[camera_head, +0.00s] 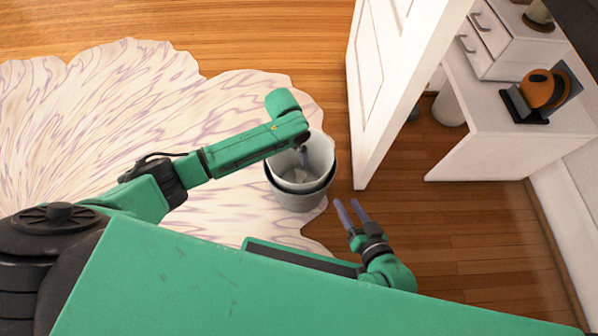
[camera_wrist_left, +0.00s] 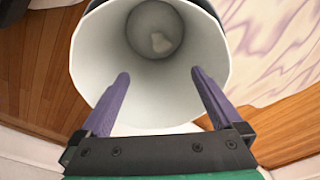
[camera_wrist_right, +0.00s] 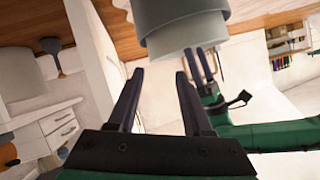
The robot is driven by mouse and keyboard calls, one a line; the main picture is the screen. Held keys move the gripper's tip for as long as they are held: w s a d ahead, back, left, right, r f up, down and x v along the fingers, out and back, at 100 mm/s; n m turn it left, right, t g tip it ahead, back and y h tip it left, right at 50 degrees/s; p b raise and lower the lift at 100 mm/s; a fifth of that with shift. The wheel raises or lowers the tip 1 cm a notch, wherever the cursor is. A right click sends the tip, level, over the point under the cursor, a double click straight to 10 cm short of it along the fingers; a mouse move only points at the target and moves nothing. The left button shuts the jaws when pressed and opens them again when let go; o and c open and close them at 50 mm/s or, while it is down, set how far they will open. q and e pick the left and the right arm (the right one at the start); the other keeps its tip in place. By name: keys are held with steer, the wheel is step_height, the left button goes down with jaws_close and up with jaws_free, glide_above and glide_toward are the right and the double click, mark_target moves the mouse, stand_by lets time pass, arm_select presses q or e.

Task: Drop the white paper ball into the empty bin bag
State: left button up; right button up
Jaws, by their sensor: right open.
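The bin (camera_head: 298,202) is a grey bucket with a dark band and a white lining, the bin bag (camera_head: 322,150), in its mouth. A small pale lump, apparently the paper ball (camera_wrist_left: 161,43), lies at the bottom inside in the left wrist view. My left gripper (camera_head: 304,158) points down over the bin's mouth. Its fingers (camera_wrist_left: 160,74) are apart with nothing between them. My right gripper (camera_head: 347,203) is open and empty, to the lower right of the bin. The bin (camera_wrist_right: 185,35) also shows beyond its fingers (camera_wrist_right: 160,73) in the right wrist view.
A pale patterned rug (camera_head: 110,100) lies on the wooden floor left of the bin. A white door (camera_head: 385,75) stands close to its right. A white desk (camera_head: 510,150) with drawers and an orange object is at the far right.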

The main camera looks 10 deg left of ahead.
arm_select(q)
step_height(320, 180, up, 14)
steer(key=s+p, duration=0.1)
steer(key=p, duration=0.6)
steer(key=shift+s+a+r, duration=0.25)
steer(key=shift+s+a, duration=0.05)
steer(key=shift+a, duration=0.15)
arm_select(e)
steer(key=s+d+r+n+g+h, duration=0.1)
steer(key=d+r+g+h, duration=0.2)
steer(key=d+r+g, duration=0.2)
steer(key=shift+s+d+r+g, duration=0.15)
steer(key=shift+d+r+g, duration=0.25)
steer(key=shift+d+r, duration=0.7)
steer(key=shift+d+f, duration=0.15)
steer(key=shift+f, duration=0.05)
